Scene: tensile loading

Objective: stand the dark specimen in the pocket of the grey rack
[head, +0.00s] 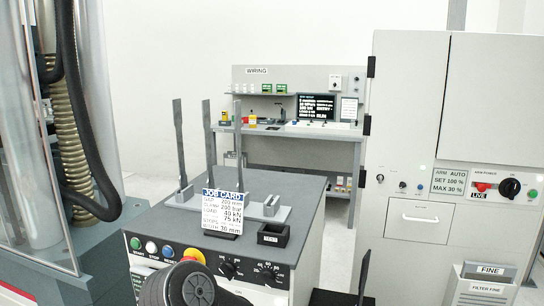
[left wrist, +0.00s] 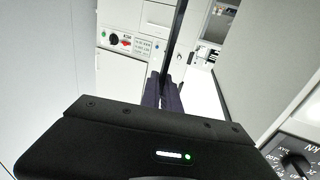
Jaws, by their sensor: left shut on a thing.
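The grey rack (head: 256,214) stands on the dark top of the machine in the head view. Three tall grey specimens (head: 208,140) stand upright in it, and a pair of short uprights (head: 272,203) at its right end has nothing between them. In the left wrist view my left gripper (left wrist: 164,92) is shut on a thin dark specimen (left wrist: 176,38), which extends up the picture away from the fingers. The specimen's lower end is hidden by the fingers and the gripper body. My right gripper is in neither view.
A job card (head: 222,212) stands in front of the rack and hides part of it. A small black open box (head: 273,235) sits to the right. A control panel with buttons and knobs (head: 230,269) faces the front. A grey cabinet (head: 430,130) stands at right.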

